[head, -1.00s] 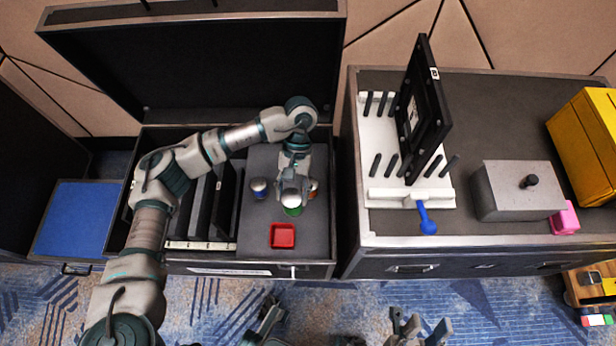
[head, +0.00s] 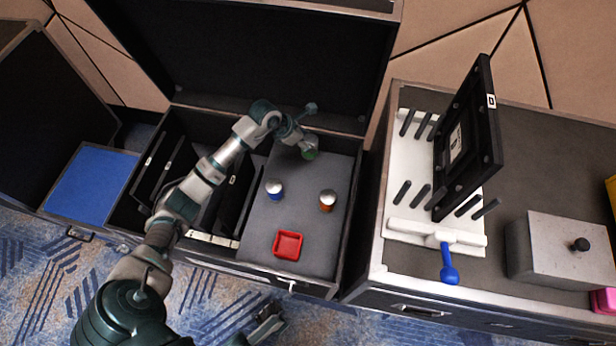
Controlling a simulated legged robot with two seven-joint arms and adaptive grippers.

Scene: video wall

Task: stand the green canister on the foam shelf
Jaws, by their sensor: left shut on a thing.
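The green canister (head: 310,155) is in my left gripper (head: 307,146), over the back part of the grey foam shelf (head: 300,222) in the open black case. Only a small green patch of the canister shows; the fingers and wrist hide the rest. I cannot tell whether its base touches the foam. A blue canister with a silver top (head: 274,190) and an orange one with a silver top (head: 327,201) stand on the shelf, nearer to me.
A red square tray (head: 288,244) lies at the shelf's front. Dark upright panels (head: 232,190) fill the case's left side, and its raised lid (head: 240,60) stands behind. On the right-hand case are a white pegged rack (head: 405,220) with a black framed panel (head: 467,140) and a grey box (head: 555,250).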

